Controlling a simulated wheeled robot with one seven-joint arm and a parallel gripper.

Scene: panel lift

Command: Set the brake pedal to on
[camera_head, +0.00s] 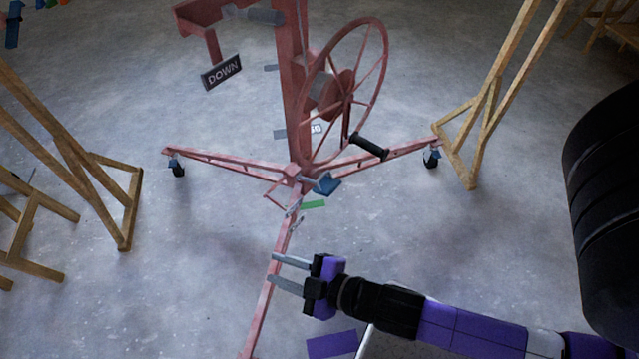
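A red panel lift (298,90) stands on the concrete floor on legs with casters. Its spoked wheel (345,90) has a black crank handle (370,146). A small blue pedal (326,184), which looks like the brake pedal, sits low at the mast's foot, beside a green tag (313,205). I cannot tell whether the pedal is on or off. My gripper (282,273) points left over the lift's front leg (262,300), nearer to me than the pedal and apart from it. Its two grey fingers are spread with nothing between them.
A "DOWN" sign (221,71) hangs on the lift's upper left. A wooden frame (130,205) stands at left and another (470,150) at right. The lift's side legs reach left (215,161) and right (390,153). Floor between legs and frames is open.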

